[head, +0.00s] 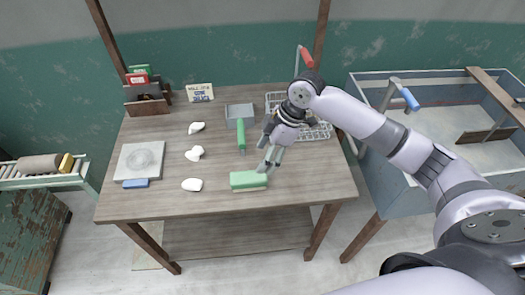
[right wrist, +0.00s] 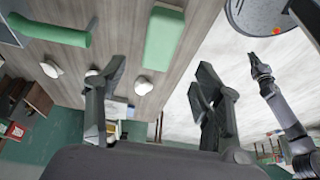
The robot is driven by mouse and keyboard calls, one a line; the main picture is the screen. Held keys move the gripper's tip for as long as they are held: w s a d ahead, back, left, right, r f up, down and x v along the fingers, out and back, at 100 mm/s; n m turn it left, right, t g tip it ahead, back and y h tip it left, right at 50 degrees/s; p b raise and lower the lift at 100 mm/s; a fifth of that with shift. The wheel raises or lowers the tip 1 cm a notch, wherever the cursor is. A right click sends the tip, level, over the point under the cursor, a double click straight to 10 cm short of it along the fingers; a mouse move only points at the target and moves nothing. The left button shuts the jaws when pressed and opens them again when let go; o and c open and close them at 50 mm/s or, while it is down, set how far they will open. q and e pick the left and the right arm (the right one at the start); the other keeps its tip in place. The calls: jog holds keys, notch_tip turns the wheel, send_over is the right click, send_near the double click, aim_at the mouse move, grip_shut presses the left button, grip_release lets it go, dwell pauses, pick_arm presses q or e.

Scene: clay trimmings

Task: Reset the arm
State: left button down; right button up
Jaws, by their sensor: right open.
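My right gripper (head: 270,161) is over the right part of the wooden table, just above and to the right of a green block (head: 248,180). In the right wrist view its fingers (right wrist: 160,76) are spread with nothing between them. The green block (right wrist: 164,37) lies on the table, apart from the fingers. My right arm reaches in from the lower right of the head view. My left gripper (right wrist: 262,74) shows small in the right wrist view, and its finger gap is unclear.
White clay pieces (head: 194,153) lie mid-table near a green roll (head: 240,135) and grey bin (head: 233,111). A wire rack (head: 318,131) stands behind my right gripper. A square board (head: 126,162) is at left. A blue-grey sink (head: 372,184) stands right.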

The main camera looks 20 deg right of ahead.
jog(key=s+a+f+m+t, duration=0.1)
jog(key=s+a+f+m, duration=0.1)
jog(key=s+a+f, duration=0.3)
jog(key=s+a+f+m+t, duration=0.1)
jog(key=s+a+f+m, duration=0.2)
jog(key=s, duration=0.4)
jog(key=s+d+m+h, duration=0.4)
jog(key=s+d+m, duration=0.45)
jog(key=s, duration=0.35)
notch_tip(320, 180, down, 27)
jog(key=s+g, duration=0.1)
jog(key=s+d+f+g, duration=0.1)
jog(key=s+d+f, duration=0.2)
jog(key=s+f, duration=1.2)
jog(key=shift+s+d+f+n, duration=0.2)
jog(key=shift+s+f+n, duration=0.25)
jog(key=shift+s, duration=0.5)
